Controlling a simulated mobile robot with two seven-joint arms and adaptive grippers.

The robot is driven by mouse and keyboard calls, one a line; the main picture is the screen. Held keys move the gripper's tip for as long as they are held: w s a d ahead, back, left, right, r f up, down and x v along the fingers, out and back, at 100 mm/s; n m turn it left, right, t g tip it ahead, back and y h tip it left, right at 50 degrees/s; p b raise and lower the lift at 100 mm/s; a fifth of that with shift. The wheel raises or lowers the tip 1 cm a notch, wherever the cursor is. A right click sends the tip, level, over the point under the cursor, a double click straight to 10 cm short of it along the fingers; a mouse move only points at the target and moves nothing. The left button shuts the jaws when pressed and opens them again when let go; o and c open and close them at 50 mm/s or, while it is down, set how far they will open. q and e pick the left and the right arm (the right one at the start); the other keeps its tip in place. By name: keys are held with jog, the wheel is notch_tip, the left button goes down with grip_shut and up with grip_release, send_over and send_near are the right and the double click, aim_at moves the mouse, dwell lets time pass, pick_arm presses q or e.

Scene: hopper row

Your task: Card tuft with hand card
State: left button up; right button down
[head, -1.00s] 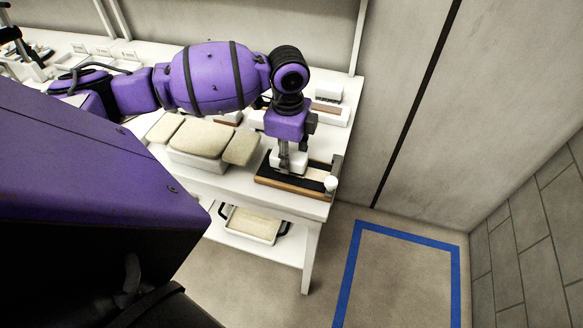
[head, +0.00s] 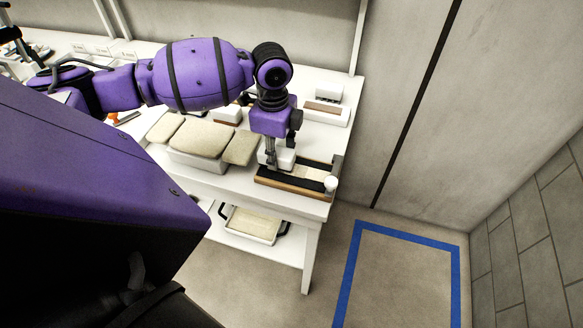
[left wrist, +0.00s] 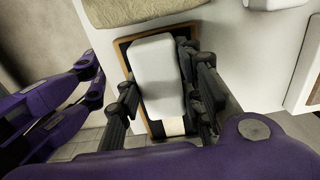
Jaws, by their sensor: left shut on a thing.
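My left gripper (head: 270,160) is shut on the white block of the hand card (head: 284,158), just above or on the left part of a carding board (head: 265,180); I cannot tell if they touch. The board has a wooden base and a dark pad. A cream tuft (head: 310,173) lies on the pad to the right of the card. In the left wrist view the hand card (left wrist: 155,70) sits between the fingers and covers much of the board; a cream patch (left wrist: 172,125) shows below it. The card's underside is hidden. My right gripper is not in view.
A white box with cream pads (head: 200,138) stands left of the board. Another white-and-brown block (head: 325,107) sits on a white stand behind. A white knob (head: 331,183) is at the board's right end. A tray (head: 252,226) is on the lower shelf. Blue tape marks bare floor.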

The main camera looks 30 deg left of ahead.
pick_arm(q)
jog(key=shift+r, duration=0.95)
jog(key=shift+w+d, duration=0.3)
jog(key=shift+d, duration=0.95)
jog(key=shift+w+d, duration=0.35)
jog(key=shift+d, duration=0.95)
jog(key=shift+w+d, duration=0.3)
jog(key=shift+d, duration=0.95)
jog(key=shift+f, duration=0.25)
jog(key=shift+f, duration=0.75)
jog(key=shift+r, duration=0.1)
